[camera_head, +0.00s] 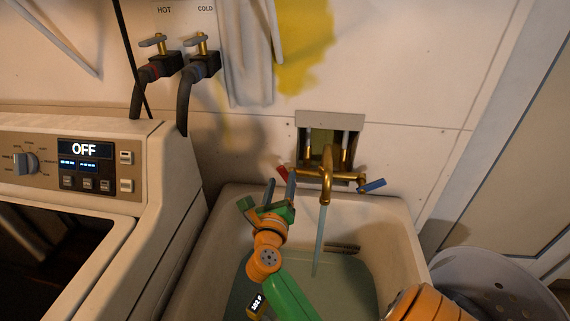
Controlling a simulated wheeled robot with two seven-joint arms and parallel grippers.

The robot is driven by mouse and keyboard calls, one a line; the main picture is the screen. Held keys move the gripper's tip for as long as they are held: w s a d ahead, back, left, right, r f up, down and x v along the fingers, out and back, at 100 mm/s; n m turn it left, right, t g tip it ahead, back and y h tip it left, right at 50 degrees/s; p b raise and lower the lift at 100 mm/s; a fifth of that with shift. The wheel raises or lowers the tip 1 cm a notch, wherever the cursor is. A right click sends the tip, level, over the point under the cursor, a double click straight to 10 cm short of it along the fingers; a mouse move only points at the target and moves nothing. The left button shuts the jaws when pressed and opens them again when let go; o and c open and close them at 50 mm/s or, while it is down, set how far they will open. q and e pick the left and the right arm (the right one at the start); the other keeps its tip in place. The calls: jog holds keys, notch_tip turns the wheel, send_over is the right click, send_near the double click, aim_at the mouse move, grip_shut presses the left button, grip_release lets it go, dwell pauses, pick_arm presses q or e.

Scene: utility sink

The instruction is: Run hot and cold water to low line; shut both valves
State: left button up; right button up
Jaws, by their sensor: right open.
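The white utility sink (405,225) holds some water (345,285). A brass faucet (326,180) on the wall above it pours a thin stream (320,240). The red valve handle (282,174) is on the faucet's left, the blue handle (372,185) on its right; both tilt. My right gripper (281,187) is open, its fingers pointing up just below and beside the red handle; I cannot tell whether they touch. Dark marks (345,248) show on the sink's back wall above the water. My left gripper is not in view.
A washing machine (170,180) reading OFF stands left of the sink. Hot (155,42) and cold (200,45) wall taps with hoses are behind it. A small display (257,303) reading about 102 F is at the sink's front. A perforated basket (500,280) stands at right.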

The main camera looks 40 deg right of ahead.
aim_at(283, 173)
jog(key=x, duration=0.4)
jog(key=shift+w+d, duration=0.15)
jog(key=shift+d, duration=0.05)
jog(key=shift+a, duration=0.1)
jog(key=c, duration=0.3)
grip_shut()
